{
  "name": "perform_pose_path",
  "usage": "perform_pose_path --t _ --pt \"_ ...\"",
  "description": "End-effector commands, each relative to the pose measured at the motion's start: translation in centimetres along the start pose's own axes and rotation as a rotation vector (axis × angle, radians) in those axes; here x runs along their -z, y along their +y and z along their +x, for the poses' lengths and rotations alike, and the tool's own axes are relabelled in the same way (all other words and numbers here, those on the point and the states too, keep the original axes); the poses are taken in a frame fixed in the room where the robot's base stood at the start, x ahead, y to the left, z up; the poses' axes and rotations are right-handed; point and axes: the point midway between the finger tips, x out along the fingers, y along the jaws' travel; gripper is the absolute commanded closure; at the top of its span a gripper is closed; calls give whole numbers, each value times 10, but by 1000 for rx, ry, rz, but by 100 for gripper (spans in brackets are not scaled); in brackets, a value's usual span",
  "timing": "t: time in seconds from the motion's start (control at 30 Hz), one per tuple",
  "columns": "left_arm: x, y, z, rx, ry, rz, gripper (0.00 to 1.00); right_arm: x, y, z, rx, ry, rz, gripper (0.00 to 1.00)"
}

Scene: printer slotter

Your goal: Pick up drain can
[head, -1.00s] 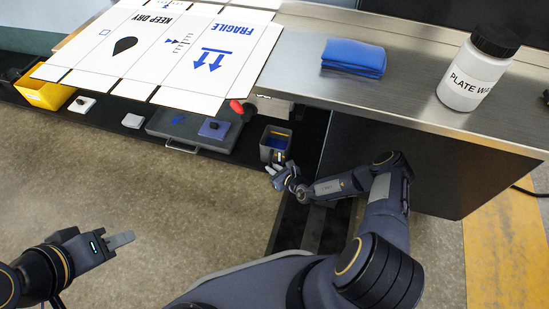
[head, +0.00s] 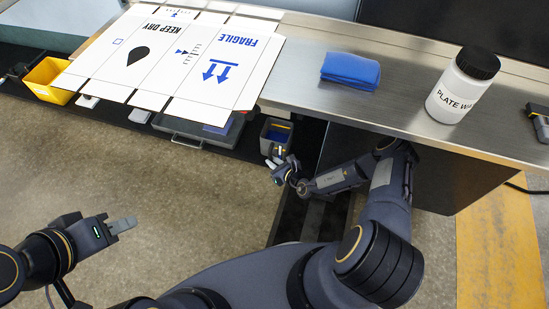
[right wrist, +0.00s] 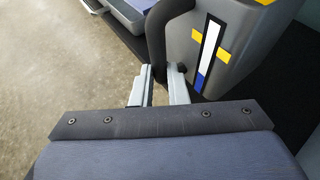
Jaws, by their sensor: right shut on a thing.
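The drain can (head: 275,133) is a grey, open-topped container with blue showing inside, low in front of the bench. In the right wrist view the can (right wrist: 217,50) fills the upper right, with a dark handle, yellow marks and a white-and-blue strip on its side. My right gripper (head: 276,166) is at the can's near side. In the right wrist view its fingers (right wrist: 160,77) are shut on the lower part of the handle. I cannot tell whether the can is lifted. My left gripper (head: 124,225) hangs over the floor, far from the can; its finger opening is unclear.
Flat printed cardboard (head: 185,60) overhangs the bench above the can's left. A grey tray (head: 190,133) lies left of the can, and a yellow bin (head: 50,78) stands further left. A blue cloth (head: 350,70) and a white bottle (head: 458,90) stand on the bench.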

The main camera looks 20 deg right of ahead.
Motion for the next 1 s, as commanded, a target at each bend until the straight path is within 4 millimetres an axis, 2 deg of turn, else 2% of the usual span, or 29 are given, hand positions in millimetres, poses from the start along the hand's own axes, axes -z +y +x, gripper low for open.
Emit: perform_pose_path --t 0.03,0.2,0.7,1.0 --pt "4 3 -7 0 0 0 66 -10 3 -6 0 -5 -4 100" --pt "9 8 -18 0 0 0 66 -22 15 -23 0 -4 -4 100" --pt "20 18 -39 0 0 0 66 -27 57 -66 -1 -4 -3 100" --pt "23 21 -45 0 0 0 66 -30 72 -81 0 -4 -3 100"
